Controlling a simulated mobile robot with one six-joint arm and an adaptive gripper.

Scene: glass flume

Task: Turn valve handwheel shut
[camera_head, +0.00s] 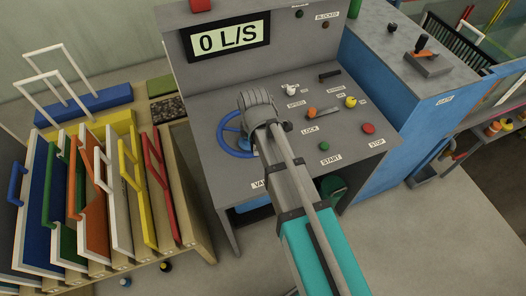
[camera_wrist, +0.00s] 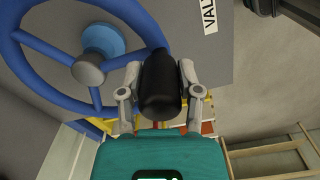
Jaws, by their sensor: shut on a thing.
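The blue valve handwheel (camera_wrist: 97,104) fills the upper left of the wrist view, with a grey hub cap at its centre and a black handle knob (camera_wrist: 160,85) on its rim. My gripper (camera_wrist: 159,78) is shut on this knob, one finger on each side. In the head view the handwheel (camera_head: 224,137) shows partly on the grey console, left of my arm, which hides the rest of it and the knob. A label partly reading "VAL" is beside the wheel.
The console's display (camera_head: 225,41) reads 0 L/S. A rack of coloured framed panels (camera_head: 92,195) stands left, a blue cabinet (camera_head: 411,115) right.

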